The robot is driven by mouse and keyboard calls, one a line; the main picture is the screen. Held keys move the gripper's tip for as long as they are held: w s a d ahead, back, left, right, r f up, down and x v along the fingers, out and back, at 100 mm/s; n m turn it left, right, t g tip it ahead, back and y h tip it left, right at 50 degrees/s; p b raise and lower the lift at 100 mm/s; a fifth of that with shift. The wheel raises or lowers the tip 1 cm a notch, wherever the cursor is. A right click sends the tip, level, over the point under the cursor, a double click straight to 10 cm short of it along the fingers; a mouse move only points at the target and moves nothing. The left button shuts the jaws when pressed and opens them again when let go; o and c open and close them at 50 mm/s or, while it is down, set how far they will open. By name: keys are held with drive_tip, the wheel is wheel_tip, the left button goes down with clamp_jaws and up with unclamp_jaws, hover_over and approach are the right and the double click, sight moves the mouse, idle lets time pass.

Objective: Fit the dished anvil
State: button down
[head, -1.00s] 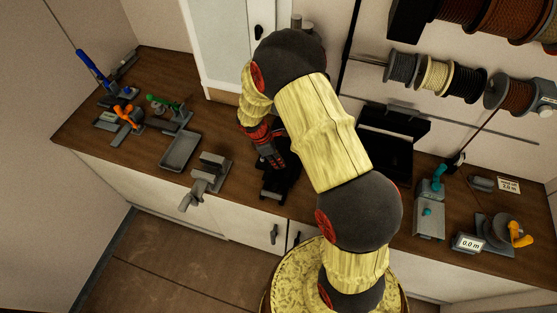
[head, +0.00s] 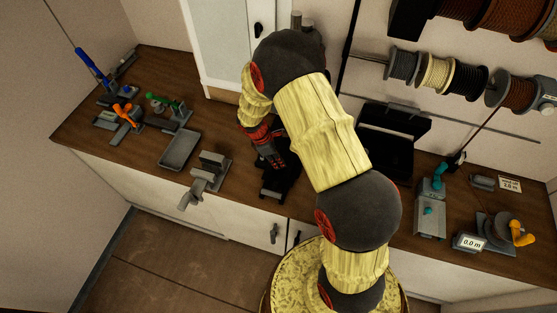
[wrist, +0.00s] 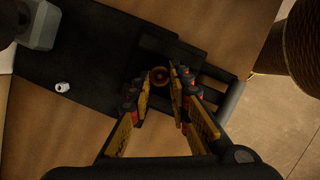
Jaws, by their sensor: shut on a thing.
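My gripper (wrist: 160,76) points down, with its two yellow-and-red fingers close together at the tips. Between the tips is a small round brownish piece (wrist: 160,77) with a dark centre, which looks like the dished anvil; its underside is hidden. It is over a black tool body (wrist: 205,60) with a bar at its right side. I cannot tell whether the piece touches that body. In the head view my gripper (head: 272,158) is above the black tool (head: 274,188) at the front of the bench, partly covered by my arm.
A small silver fitting (wrist: 62,87) lies on a dark surface left of my gripper. A grey clamp-like tool (head: 209,172) and a grey tray (head: 180,150) stand to the left on the bench. An open black case (head: 390,145) is to the right. Bare wood lies between them.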

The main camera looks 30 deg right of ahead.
wheel_tip(320, 180, up, 11)
drive_tip(key=p, duration=0.7)
drive_tip(key=shift+p, duration=0.3)
